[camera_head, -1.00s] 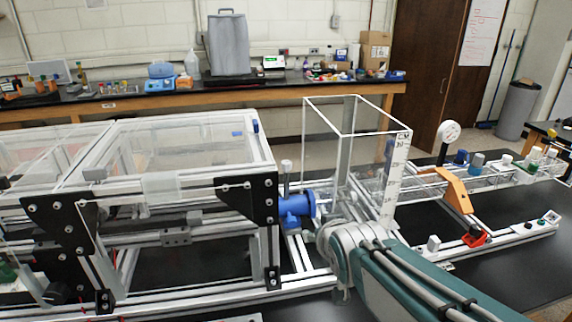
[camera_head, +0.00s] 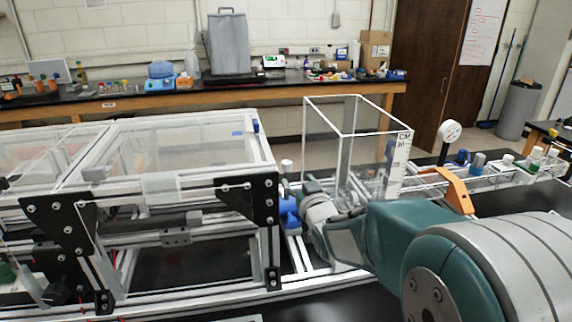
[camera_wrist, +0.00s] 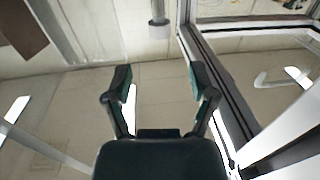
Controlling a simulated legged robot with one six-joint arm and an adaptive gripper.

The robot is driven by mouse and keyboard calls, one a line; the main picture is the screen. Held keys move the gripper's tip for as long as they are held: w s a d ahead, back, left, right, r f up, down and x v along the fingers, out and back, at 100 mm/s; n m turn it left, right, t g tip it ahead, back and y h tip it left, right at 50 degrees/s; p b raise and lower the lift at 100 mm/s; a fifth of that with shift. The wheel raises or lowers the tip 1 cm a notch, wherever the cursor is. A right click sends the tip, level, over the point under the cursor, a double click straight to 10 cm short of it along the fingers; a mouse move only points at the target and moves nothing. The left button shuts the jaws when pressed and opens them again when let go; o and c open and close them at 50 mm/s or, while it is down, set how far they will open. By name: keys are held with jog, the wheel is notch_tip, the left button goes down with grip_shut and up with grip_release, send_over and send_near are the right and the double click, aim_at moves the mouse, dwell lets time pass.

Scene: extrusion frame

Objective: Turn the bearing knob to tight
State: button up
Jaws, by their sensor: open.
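A small pale knob (camera_head: 287,165) stands on a post above the blue fitting (camera_head: 289,212), beside the black corner plate. I cannot tell whether it is the bearing knob. The blue fitting is partly hidden by my arm. My gripper (camera_head: 310,185) is just right of the knob in the head view, seen small and apart from it. In the wrist view my gripper (camera_wrist: 160,80) has its two fingers apart with nothing between them. A grey cylinder (camera_wrist: 158,18) shows ahead of the fingers, near the top edge.
A clear open box (camera_head: 352,145) stands close behind my arm. The framed clear enclosure (camera_head: 190,150) and its black corner plate (camera_head: 245,200) lie left of my gripper. In the wrist view a dark-edged frame rail (camera_wrist: 215,75) runs close to the right finger.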

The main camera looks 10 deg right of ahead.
aim_at(288, 167)
jog(key=w, duration=0.6)
jog(key=w+a, duration=0.1)
jog(key=w, duration=0.2)
jog(key=shift+w, duration=0.1)
